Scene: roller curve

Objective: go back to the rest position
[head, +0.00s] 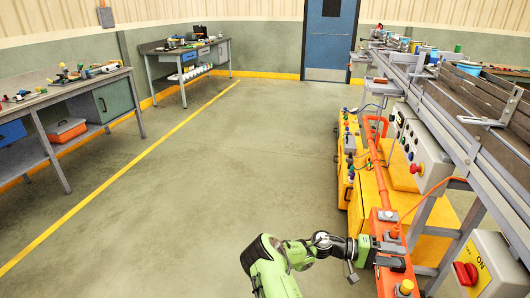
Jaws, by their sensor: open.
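My green and black arm reaches in from the bottom of the head view and points right. My gripper (390,255) is at its end, with its jaws apart. I cannot tell whether the fingers touch the unit. I see nothing held between the jaws, though they are small in this view.
A roller conveyor (452,98) with metal legs runs along the right. Workbenches (70,92) line the left. The floor (230,160) between is clear.

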